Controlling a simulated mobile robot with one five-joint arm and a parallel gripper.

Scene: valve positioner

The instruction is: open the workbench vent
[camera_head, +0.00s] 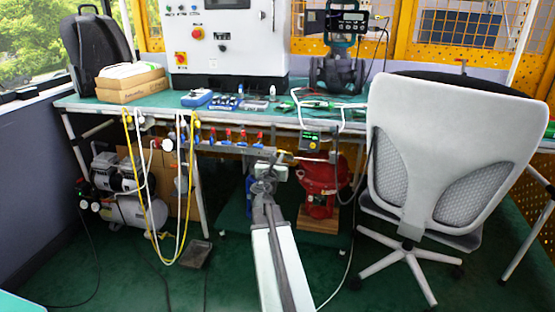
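A grey manifold rail (232,150) runs under the front edge of the workbench (130,106). Several small valves with red and blue parts stand along it, among them one with a red handle (228,134) and one at the right end (259,139). I cannot tell which of these, if any, is the workbench vent. My arm reaches forward from the bottom middle. My gripper (274,163) is just below and in front of the right end of the rail. Its fingers are small and partly hidden by my wrist, so I cannot tell whether they are open or touch anything.
A white office chair (445,140) stands close on the right. A red valve body (322,182) stands on a wooden block right of my arm. Yellow and white hoses (158,205) hang at the left by a compressor (125,208).

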